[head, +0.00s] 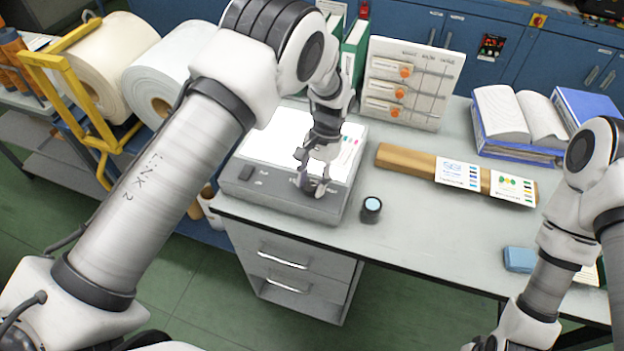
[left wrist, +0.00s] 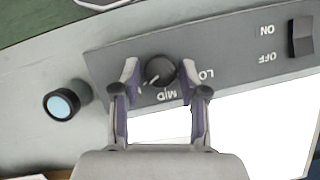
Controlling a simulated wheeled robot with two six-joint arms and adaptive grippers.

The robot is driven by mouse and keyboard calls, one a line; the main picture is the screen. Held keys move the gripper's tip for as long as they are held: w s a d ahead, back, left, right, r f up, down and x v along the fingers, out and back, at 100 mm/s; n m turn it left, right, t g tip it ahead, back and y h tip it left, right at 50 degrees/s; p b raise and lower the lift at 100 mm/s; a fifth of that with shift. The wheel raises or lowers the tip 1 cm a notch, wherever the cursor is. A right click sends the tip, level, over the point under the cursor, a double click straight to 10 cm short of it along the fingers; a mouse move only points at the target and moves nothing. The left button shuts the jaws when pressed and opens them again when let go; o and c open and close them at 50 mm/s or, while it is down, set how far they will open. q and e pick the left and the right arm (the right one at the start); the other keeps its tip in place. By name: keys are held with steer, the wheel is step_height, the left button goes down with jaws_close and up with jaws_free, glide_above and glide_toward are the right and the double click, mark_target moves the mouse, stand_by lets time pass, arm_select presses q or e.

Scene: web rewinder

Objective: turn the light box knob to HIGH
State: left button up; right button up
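The light box (head: 262,196) stands on the bench with its white panel lit. Its dark round knob (left wrist: 160,70) shows in the left wrist view, with its white pointer line toward the lower left, between MID and the part hidden by the left-hand finger. LO and MID are readable; HIGH is not visible. My left gripper (head: 313,187) is down at the control strip. In the left wrist view its fingers (left wrist: 159,75) stand on both sides of the knob, seemingly with narrow gaps. My right gripper (head: 486,343) is only partly in view at the bottom edge, away from the box.
An ON/OFF rocker switch (left wrist: 301,38) sits on the same strip. A small dark cylinder with a pale blue top (head: 371,208) stands just right of the box. A wooden bar (head: 407,161) with cards lies behind it. A blue block (head: 519,259) lies near the front edge.

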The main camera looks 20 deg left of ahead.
arm_select(q)
steer(key=shift+r, duration=0.1)
steer(key=v, duration=1.2)
